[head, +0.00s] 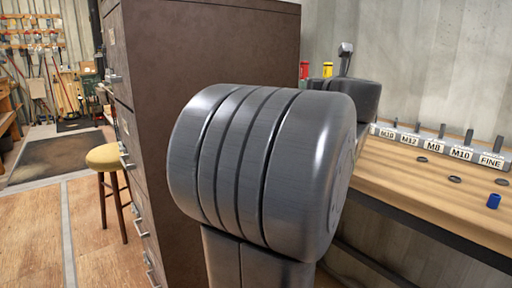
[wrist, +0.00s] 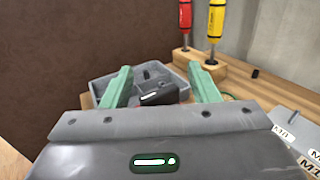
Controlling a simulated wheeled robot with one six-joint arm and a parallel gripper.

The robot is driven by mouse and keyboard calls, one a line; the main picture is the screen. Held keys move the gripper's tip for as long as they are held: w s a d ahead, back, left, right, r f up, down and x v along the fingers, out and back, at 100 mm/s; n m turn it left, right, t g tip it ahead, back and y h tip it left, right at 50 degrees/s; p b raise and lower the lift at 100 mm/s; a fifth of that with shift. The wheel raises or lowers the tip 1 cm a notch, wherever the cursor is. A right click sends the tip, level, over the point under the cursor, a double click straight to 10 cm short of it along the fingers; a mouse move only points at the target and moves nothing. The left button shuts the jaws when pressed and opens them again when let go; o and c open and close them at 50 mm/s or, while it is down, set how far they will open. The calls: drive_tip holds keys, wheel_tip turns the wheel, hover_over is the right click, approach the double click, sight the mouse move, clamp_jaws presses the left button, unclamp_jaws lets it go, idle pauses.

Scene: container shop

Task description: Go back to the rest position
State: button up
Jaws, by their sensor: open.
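My gripper (wrist: 160,70) shows in the wrist view with its two green fingers spread apart. Nothing is held between the fingers. Beyond and between them is a grey tray (wrist: 97,84) with dark items in it, partly hidden by the fingers. In the head view my own large grey arm link fills the middle and hides the gripper.
A wooden block (wrist: 210,70) holds red and yellow screwdrivers. A brown cabinet (head: 210,60) stands close; a stool (head: 108,157) and open floor lie left.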

drive_tip(key=shift+d+f+m+h+b, duration=0.15)
drive_tip(key=shift+m+h+b, duration=0.7)
drive_tip(key=shift+h, duration=0.75)
drive_tip(key=shift+d+r+m+h+b, duration=0.15)
drive_tip(key=shift+m+h+b, duration=0.3)
drive_tip(key=shift+m+h, duration=0.95)
drive_tip(key=shift+f+h, duration=0.1)
drive_tip(key=shift+h, duration=0.2)
drive_tip(key=shift+d+r+m+g+h+p, duration=0.2)
drive_tip(key=shift+m+g+h+p, duration=0.3)
drive_tip(key=shift+h, duration=0.4)
drive_tip(key=shift+r+m+h+p, duration=0.2)
drive_tip(key=shift+h+p, duration=0.3)
drive_tip(key=shift+p, duration=0.85)
drive_tip(key=m+g+h+p, duration=0.1)
drive_tip(key=p, duration=0.2)
drive_tip(key=shift+f+h, duration=0.1)
drive_tip(key=shift+h, duration=0.2)
drive_tip(key=shift+d+f+m+h+p, duration=0.1)
drive_tip(key=shift+f+m+h+p, duration=0.1)
drive_tip(key=shift+m+h+p, duration=0.25)
drive_tip(key=shift+s+r, duration=0.1)
